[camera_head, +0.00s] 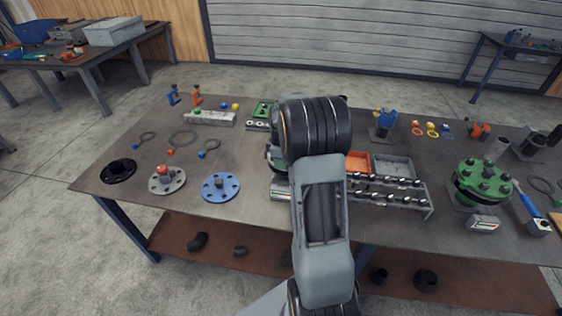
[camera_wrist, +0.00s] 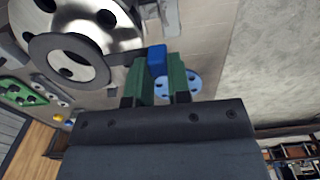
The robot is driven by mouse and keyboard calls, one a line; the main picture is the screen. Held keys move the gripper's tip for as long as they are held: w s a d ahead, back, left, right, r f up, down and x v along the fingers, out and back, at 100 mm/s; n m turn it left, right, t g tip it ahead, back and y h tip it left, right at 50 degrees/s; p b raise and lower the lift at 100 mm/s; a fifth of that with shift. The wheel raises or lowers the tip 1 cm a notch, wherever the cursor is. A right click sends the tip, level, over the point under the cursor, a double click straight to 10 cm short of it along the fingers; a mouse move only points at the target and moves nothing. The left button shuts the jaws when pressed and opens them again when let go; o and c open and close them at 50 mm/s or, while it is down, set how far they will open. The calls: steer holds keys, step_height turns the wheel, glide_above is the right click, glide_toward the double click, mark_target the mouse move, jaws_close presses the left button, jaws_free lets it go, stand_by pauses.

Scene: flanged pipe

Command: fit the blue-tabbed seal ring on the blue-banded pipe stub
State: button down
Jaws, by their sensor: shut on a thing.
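In the wrist view my gripper (camera_wrist: 160,78) has its green fingers shut on the blue tab (camera_wrist: 156,59) of a dark seal ring (camera_wrist: 41,50). The ring reaches out to the left of the fingers. It overlaps a large shiny metal flange (camera_wrist: 118,33) in the picture; whether they touch I cannot tell. I see no blue band on this flange, and I cannot make out the blue-banded pipe stub. In the head view my arm hides my gripper, the held ring and part of the middle of the table.
Loose rings with blue tabs (camera_head: 146,136) (camera_head: 212,145) and an orange-tabbed ring (camera_head: 182,138) lie at the left. A blue flange (camera_head: 220,187), a grey flange (camera_head: 167,181) and a black ring (camera_head: 118,170) lie in front. A green bolted flange (camera_head: 483,181) stands right. A bolt rack (camera_head: 390,197) is beside my arm.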

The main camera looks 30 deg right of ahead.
steer(key=shift+f+b, duration=0.6)
steer(key=shift+f, duration=0.2)
steer(key=shift+f+b, duration=0.3)
steer(key=shift+f, duration=0.15)
stand_by(0.4)
stand_by(0.4)
steer(key=c, duration=1)
jaws_free()
step_height(320, 180, up, 23)
steer(key=p, duration=0.6)
steer(key=shift+p, duration=0.35)
